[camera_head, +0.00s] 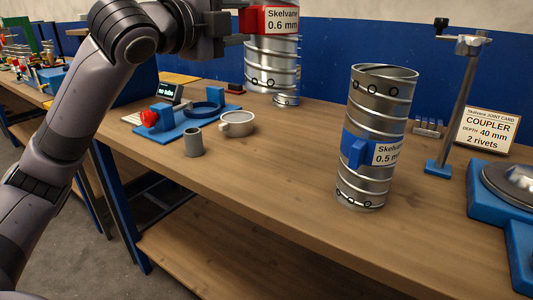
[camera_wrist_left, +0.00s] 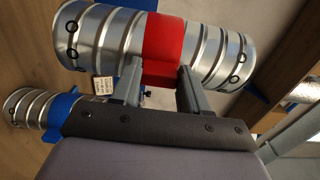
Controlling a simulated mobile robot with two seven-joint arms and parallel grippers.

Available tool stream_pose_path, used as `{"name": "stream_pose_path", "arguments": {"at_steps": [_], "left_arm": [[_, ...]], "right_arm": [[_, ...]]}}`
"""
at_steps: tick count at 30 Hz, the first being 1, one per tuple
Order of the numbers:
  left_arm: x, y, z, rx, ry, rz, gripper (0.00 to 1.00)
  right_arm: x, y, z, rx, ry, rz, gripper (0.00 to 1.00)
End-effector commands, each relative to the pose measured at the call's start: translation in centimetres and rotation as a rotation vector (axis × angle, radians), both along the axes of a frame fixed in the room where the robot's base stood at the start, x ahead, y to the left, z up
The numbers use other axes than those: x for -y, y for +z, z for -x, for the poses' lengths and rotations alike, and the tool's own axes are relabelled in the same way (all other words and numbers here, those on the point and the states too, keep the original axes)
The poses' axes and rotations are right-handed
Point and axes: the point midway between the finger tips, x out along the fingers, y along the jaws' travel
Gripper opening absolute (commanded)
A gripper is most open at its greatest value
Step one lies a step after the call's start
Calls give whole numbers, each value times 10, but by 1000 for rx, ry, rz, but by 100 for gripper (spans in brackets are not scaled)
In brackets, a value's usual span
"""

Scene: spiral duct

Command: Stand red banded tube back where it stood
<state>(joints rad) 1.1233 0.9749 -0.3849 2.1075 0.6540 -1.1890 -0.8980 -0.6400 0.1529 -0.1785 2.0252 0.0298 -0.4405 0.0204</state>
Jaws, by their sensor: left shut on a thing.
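The red banded tube (camera_head: 271,62) is a spiral silver duct with a red band and a "Skelvane 0.6 mm" label. It is upright at the far side of the bench, its top cut off by the frame. My left gripper (camera_head: 238,22) is shut on the red band's block from the left. In the left wrist view my left gripper's fingers (camera_wrist_left: 160,88) close on the red block of the tube (camera_wrist_left: 208,50). I cannot tell whether its base touches the bench. My right gripper is not in view.
A blue banded tube (camera_head: 375,125), labelled 0.5 mm, stands on the bench (camera_head: 275,165). A small metal ring (camera_head: 286,100) is by the red tube's base.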

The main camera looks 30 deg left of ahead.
Motion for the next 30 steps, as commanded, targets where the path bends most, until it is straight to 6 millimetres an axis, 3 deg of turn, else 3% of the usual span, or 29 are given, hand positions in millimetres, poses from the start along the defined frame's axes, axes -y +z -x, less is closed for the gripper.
{"name": "stream_pose_path", "arguments": {"at_steps": [18, 26, 30], "left_arm": [[0, -137, 1, 1, 0, -1, 0], [0, -159, 1, 5, 0, -1, 0], [0, -178, 1, 2, -1, 0, 0]], "right_arm": [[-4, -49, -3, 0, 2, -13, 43], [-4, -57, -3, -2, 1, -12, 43], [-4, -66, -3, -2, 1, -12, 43]]}}
